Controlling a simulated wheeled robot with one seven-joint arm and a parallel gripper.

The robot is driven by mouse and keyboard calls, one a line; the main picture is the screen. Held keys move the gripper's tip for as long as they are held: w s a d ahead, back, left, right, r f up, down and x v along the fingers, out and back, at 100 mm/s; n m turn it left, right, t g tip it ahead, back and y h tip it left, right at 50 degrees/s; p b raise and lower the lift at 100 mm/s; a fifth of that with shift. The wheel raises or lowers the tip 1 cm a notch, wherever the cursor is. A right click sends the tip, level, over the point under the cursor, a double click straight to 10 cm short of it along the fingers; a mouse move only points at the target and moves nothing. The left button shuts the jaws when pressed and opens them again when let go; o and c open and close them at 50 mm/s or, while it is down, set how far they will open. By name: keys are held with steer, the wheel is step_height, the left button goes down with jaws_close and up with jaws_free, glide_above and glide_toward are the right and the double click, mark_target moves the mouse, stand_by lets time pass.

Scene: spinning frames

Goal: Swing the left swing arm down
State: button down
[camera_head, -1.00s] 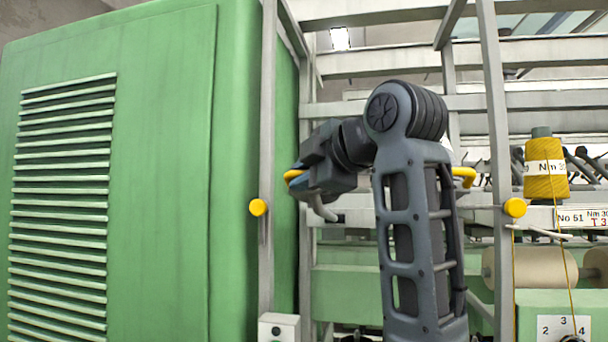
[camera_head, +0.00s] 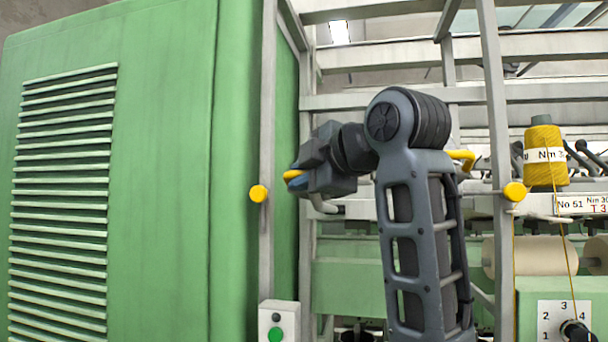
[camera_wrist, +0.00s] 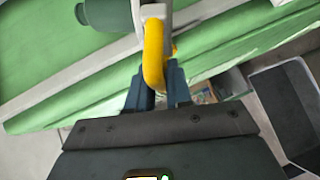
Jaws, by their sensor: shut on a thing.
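The left swing arm's yellow handle (camera_head: 294,175) shows at the end of my gripper, beside the left grey post. The wrist view shows this curved yellow handle (camera_wrist: 153,57) on a pale grey bar, its lower end between the two blue fingers. My gripper (camera_wrist: 160,92) is shut on it. In the head view, my gripper's dark body hides most of the left swing arm, and the fingertips are hard to make out. Another yellow handle (camera_head: 464,157) shows to the right, partly behind my arm.
A green cabinet (camera_head: 160,110) stands close on the left. Grey posts carry a left yellow knob (camera_head: 259,193) and a right yellow knob (camera_head: 514,191). A yellow yarn cone (camera_head: 544,172) stands at right. A button box (camera_head: 278,315) and a numbered dial plate (camera_head: 563,318) sit low.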

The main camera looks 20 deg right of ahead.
step_height(320, 180, down, 18)
steer(key=n+t+b, duration=0.2)
steer(key=b, duration=1.1)
steer(key=shift+w+d+t+b, duration=0.15)
steer(key=shift+t+b, duration=0.15)
steer(key=shift+r, duration=0.1)
steer(key=c, duration=1.3)
jaws_free()
steer(key=shift+o, duration=0.7)
steer(key=s+d, duration=0.1)
steer(key=s, duration=0.6)
steer(key=shift+s, duration=0.35)
